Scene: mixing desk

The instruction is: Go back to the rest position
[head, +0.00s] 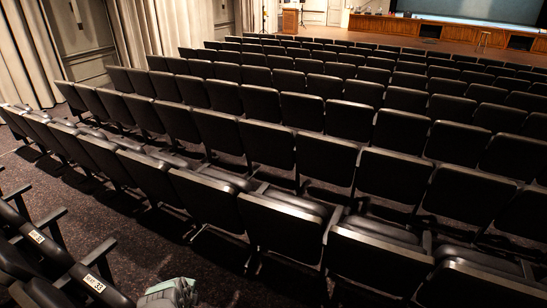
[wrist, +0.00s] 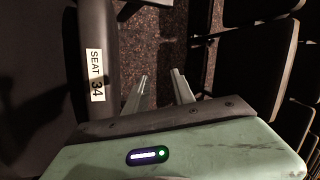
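My gripper (wrist: 159,82) shows in the wrist view with its two fingers apart and nothing between them. Dark speckled carpet shows beyond the fingertips. In the head view a grey-green piece at the bottom edge seems to be part of my arm; the fingers cannot be made out there.
Rows of black seats (head: 268,143) fill the head view. Bare carpet (head: 150,245) forms a gap between the near rows. Pale curtains (head: 25,55) hang at left; a wooden stage front (head: 450,32) is far back.

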